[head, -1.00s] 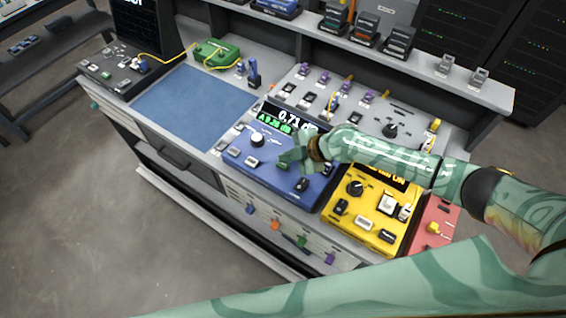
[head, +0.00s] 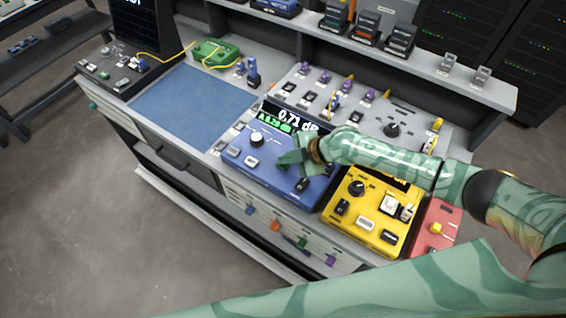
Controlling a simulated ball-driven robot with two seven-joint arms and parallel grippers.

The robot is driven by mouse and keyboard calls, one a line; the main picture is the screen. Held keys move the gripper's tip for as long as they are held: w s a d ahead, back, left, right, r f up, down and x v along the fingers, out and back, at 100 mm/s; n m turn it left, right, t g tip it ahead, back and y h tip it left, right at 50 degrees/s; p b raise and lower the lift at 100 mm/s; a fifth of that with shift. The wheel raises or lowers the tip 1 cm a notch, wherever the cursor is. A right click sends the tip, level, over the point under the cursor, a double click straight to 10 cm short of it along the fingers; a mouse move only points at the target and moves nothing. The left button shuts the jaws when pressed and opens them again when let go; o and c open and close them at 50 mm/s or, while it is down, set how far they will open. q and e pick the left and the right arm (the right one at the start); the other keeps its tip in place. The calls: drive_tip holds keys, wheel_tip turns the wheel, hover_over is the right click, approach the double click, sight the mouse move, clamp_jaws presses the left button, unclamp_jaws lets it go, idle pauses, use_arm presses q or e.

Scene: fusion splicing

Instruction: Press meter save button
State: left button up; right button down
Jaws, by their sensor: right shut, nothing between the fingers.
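The blue meter (head: 270,177) sits on the bench with a lit display (head: 290,118) that reads about 0.71 dB, with a green line below it. A white knob (head: 256,139) and several small buttons are on its face. My right gripper (head: 284,164) is shut and empty, low over the middle of the meter's face. It hides part of the panel beneath it, and I cannot tell whether it touches a button. A dark button (head: 302,185) shows at the meter's lower right. My left gripper is not in view.
A yellow unit (head: 366,212) stands right of the meter, with a red unit (head: 436,228) beyond. A grey panel (head: 365,117) with plugs and cables lies behind. The blue mat (head: 193,106) on the left is clear. A green case (head: 216,53) stands behind it.

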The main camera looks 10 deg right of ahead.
drive_tip(key=shift+f, duration=0.25)
drive_tip(key=shift+r, duration=0.15)
idle(0.4)
drive_tip(key=shift+r+p, duration=0.35)
drive_tip(key=shift+r, duration=0.4)
wheel_tip(320, 180, up, 5)
drive_tip(key=p, duration=0.3)
drive_tip(key=shift+p, duration=0.3)
idle(0.6)
